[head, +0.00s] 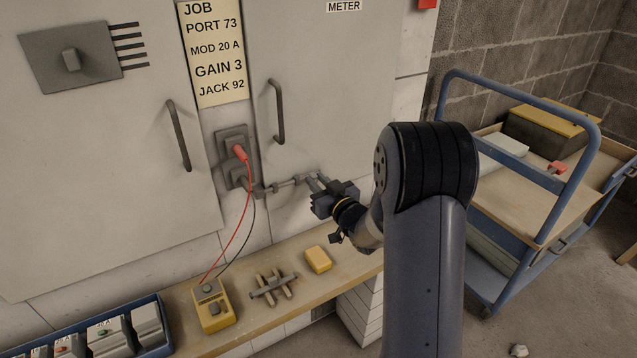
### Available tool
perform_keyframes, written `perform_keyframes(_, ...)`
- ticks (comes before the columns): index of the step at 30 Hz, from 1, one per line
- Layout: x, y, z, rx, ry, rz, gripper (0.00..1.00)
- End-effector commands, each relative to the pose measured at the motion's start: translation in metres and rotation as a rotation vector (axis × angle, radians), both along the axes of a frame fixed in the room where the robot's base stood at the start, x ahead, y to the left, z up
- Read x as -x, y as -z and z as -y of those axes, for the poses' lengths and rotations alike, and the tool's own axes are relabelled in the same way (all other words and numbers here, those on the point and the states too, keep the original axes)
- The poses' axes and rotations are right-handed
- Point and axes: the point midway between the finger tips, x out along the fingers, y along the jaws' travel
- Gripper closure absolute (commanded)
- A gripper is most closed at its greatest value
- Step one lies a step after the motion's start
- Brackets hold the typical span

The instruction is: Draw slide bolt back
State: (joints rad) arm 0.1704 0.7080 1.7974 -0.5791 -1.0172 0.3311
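The slide bolt (285,184) is a grey metal rod lying roughly level low on the cabinet front. It runs from a small block beside the socket plate towards the right-hand door. My gripper (314,181) is at the right end of the bolt, its two fingers pointing at the door. The fingers hide that end of the bolt. I cannot tell whether they touch it or are closed on it. The right-hand cabinet door (335,80) looks closed and has a vertical handle (276,112).
A socket plate (223,146) left of the bolt holds a red plug (240,153), with red and black leads to a yellow meter (212,307). The bench (245,325) below carries a yellow block (318,260) and a metal clamp-like piece (274,287). A blue trolley (447,90) stands right.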

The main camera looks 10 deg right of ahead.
Motion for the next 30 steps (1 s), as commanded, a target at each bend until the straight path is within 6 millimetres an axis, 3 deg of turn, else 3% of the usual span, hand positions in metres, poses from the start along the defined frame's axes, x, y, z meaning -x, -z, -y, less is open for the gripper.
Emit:
perform_keyframes(7, 0.0, 0.0, 0.0, 0.0, 0.0, 0.0, 1.0)
perform_keyframes(19, 0.0, 0.0, 0.002, 0.0, 0.001, 0.0, 1.0)
perform_keyframes(27, -0.01, 0.001, 0.032, 0.001, 0.002, 0.0, 1.0)
perform_keyframes(30, -0.011, 0.0, 0.034, 0.0, 0.001, 0.0, 1.0)
